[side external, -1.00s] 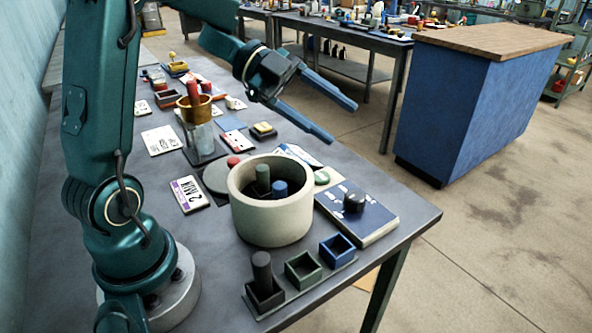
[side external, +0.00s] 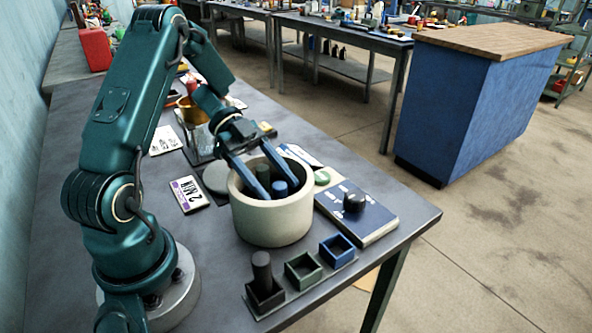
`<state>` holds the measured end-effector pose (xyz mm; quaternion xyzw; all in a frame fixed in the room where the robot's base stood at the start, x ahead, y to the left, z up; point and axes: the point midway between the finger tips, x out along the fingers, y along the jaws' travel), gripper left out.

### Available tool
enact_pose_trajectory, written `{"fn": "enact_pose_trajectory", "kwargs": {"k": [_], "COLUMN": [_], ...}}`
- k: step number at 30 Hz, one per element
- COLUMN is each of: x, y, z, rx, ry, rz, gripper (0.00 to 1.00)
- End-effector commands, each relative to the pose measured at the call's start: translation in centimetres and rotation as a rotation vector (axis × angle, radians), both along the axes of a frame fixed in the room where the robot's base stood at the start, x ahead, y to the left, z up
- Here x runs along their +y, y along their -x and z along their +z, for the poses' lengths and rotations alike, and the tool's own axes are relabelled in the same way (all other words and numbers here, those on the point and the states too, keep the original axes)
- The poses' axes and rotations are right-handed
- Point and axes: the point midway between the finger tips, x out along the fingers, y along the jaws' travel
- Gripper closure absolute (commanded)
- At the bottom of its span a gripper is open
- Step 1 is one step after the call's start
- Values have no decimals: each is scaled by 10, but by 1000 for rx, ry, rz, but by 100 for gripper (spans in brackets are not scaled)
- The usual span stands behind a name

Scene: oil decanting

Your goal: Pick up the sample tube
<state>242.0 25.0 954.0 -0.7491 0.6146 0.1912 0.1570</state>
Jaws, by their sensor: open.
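A wide cream pot (side external: 272,222) stands on the table and holds a dark green tube (side external: 263,173) and a blue tube (side external: 280,188). My gripper (side external: 281,190) is open and points down into the pot. Its two blue fingers reach past the rim, one on each side of the tubes as seen from here. I cannot tell whether the fingers touch either tube. A black tube (side external: 262,268) stands upright in the dark socket of a three-socket rack (side external: 301,284). The rack's green socket (side external: 303,269) and blue socket (side external: 337,249) are empty.
A dark blue book (side external: 362,222) with a black knob-like object (side external: 354,203) on it lies right of the pot. A "2 MIN" card (side external: 189,194) lies left. An amber funnel on a stand and small items lie behind, partly hidden by my arm.

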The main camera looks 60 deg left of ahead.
Motion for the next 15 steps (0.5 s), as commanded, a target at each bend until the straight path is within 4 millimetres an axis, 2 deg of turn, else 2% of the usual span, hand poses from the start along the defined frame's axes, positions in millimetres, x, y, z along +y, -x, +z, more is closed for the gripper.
{"fn": "enact_pose_trajectory", "kwargs": {"k": [8, 9, 11, 12, 14, 15], "x": [-3, -3, -3, -3, -3, -3], "y": [0, 0, 0, 0, 0, 0], "z": [-2, -1, -1, -1, -1, -1], "rx": [1, 0, 0, 0, 0, 0], "ry": [0, 0, 0, 0, 0, 0], "rz": [0, 0, 0, 0, 0, 0], "gripper": [33, 41, 64, 79, 100, 100]}}
